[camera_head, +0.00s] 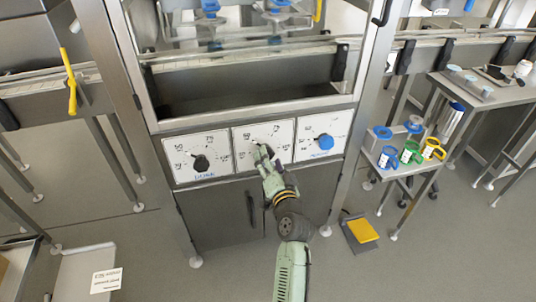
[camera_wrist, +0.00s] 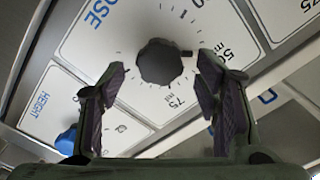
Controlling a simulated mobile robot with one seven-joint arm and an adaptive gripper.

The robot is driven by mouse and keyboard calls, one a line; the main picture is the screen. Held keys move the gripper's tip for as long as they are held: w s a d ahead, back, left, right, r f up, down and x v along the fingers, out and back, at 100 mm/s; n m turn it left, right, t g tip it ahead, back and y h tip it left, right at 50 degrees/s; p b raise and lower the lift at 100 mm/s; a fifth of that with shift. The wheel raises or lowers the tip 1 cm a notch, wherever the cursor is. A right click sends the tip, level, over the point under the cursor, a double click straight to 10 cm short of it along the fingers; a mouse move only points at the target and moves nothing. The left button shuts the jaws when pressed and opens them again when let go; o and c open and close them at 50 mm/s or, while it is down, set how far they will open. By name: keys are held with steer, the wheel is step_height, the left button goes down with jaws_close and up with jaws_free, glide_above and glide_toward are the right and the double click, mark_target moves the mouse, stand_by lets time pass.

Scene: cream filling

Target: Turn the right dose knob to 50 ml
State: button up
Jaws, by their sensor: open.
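The right dose knob (camera_wrist: 160,62) is black and round, on the white middle panel (camera_wrist: 120,40) marked DOSE. Its small pointer extends right, roughly toward the 50 ml label, with 75 ml below. My gripper (camera_wrist: 162,66) is open, its dark-padded fingers on either side of the knob with visible gaps. I cannot tell how deep the fingers reach around it. In the head view my gripper (camera_head: 264,153) is in front of the middle panel (camera_head: 247,132) and mostly hides this knob.
The left dose knob (camera_head: 201,162) is black, on the left panel. The blue height knob (camera_head: 325,141) is on the right panel and also shows in the wrist view (camera_wrist: 66,140). A cabinet door handle (camera_head: 251,208) is below. A side cart with colored-handled jugs (camera_head: 410,152) stands right.

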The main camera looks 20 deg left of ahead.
steer(key=v, duration=0.8)
steer(key=shift+s+d, duration=0.25)
steer(key=shift+s, duration=0.05)
steer(key=shift+r, duration=0.1)
